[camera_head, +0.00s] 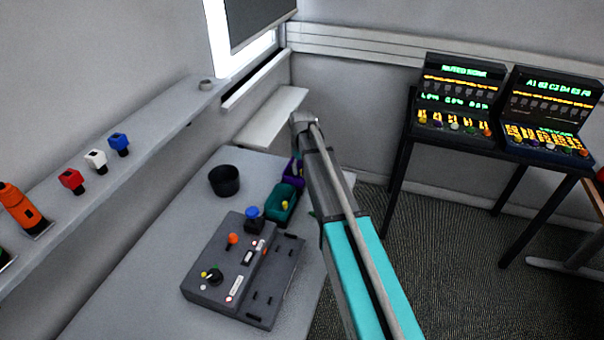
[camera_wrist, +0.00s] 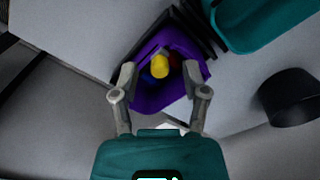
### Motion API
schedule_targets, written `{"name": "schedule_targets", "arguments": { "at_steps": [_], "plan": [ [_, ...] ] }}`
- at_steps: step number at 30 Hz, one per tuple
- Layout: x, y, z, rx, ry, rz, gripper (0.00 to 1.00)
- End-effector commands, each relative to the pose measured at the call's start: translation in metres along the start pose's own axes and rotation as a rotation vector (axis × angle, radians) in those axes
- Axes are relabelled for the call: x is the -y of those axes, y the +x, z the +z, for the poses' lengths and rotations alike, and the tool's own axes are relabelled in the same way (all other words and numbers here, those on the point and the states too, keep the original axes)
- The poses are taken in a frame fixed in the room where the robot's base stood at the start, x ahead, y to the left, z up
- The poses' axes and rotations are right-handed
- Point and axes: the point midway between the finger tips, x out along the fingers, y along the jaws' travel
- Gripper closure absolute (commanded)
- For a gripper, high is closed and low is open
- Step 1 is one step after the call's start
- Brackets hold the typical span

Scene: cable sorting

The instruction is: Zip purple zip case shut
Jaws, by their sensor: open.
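The purple zip case (camera_wrist: 149,98) lies on the table in the wrist view, its top open. A yellow knob-like piece (camera_wrist: 159,66) shows at its middle, with bits of blue and red inside. My gripper (camera_wrist: 159,76) is open, its two fingers over the case on either side of the yellow piece. I cannot tell whether the fingers touch the case. In the head view only a small part of the purple case (camera_head: 292,172) shows, beside my arm, which hides the rest and the fingertips.
A teal case (camera_head: 281,203) with a yellow piece stands just nearer than the purple one. A black round cup (camera_head: 224,181) and a grey control box (camera_head: 245,268) stand on the table (camera_head: 150,255). A shelf with coloured blocks runs along the left wall.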

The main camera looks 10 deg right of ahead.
Motion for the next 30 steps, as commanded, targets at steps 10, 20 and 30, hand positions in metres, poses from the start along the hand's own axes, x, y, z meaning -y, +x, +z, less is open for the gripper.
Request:
{"name": "schedule_targets", "arguments": {
  "at_steps": [10, 20, 30],
  "plan": [
    [0.0, 0.0062, 0.0, 0.0, 0.0, 0.0, 0.42],
    [0.0, 0.006, 0.0, 0.0, 0.0, 0.0, 0.68],
    [0.0001, 0.006, 0.0, 0.0, 0.0, 0.0, 1.0]
  ]
}}
